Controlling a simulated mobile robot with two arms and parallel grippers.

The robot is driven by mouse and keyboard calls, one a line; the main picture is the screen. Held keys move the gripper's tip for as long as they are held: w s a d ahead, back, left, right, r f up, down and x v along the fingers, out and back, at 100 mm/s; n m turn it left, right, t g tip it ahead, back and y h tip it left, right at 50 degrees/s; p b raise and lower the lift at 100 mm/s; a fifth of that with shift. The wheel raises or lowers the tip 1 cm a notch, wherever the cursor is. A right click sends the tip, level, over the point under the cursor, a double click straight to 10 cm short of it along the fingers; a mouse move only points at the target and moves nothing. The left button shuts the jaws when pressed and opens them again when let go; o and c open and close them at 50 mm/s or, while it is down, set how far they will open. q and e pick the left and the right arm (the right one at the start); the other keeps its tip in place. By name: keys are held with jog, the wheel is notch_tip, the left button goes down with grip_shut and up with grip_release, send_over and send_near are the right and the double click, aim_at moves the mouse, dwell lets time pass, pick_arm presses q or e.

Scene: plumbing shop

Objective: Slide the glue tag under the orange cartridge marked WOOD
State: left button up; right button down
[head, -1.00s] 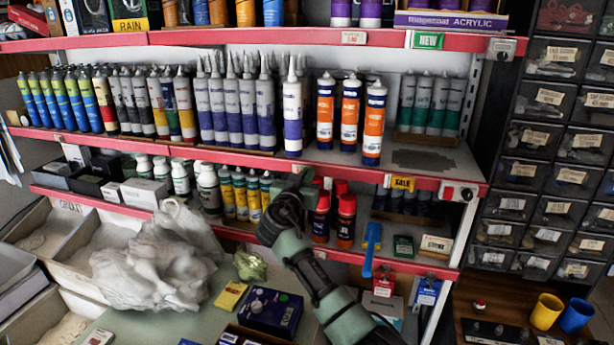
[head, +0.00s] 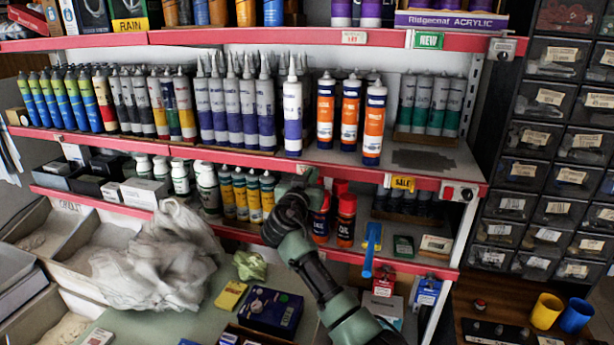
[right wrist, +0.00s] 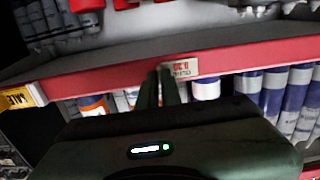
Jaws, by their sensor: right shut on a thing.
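Three orange-and-white cartridges, left (head: 325,112), middle (head: 349,115) and right (head: 373,125), stand on the middle shelf. The right one is farthest forward. Their print is too small to tell which is marked WOOD. The glue tag (right wrist: 183,69) is a small white label with red print on the red shelf edge, seen upside down in the right wrist view, closer to the blue-and-white cartridge than to the orange ones. My right gripper (right wrist: 161,88) is shut on its end. In the head view the gripper (head: 303,178) covers the tag. My left gripper is out of view.
The red shelf edge (head: 345,175) runs right to a yellow SALE tag (head: 402,183). A white-and-purple cartridge (head: 292,112) stands forward, left of the orange ones. Red-capped cans (head: 346,215) stand on the shelf below, close to my right gripper.

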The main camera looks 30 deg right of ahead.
jog(key=s+d, duration=1.1)
jog(key=shift+s+d+f+p, duration=0.15)
jog(key=shift+s+d+p, duration=0.15)
jog(key=shift+s+d, duration=0.1)
jog(key=shift+w, duration=0.1)
jog(key=c, duration=1.6)
grip_release()
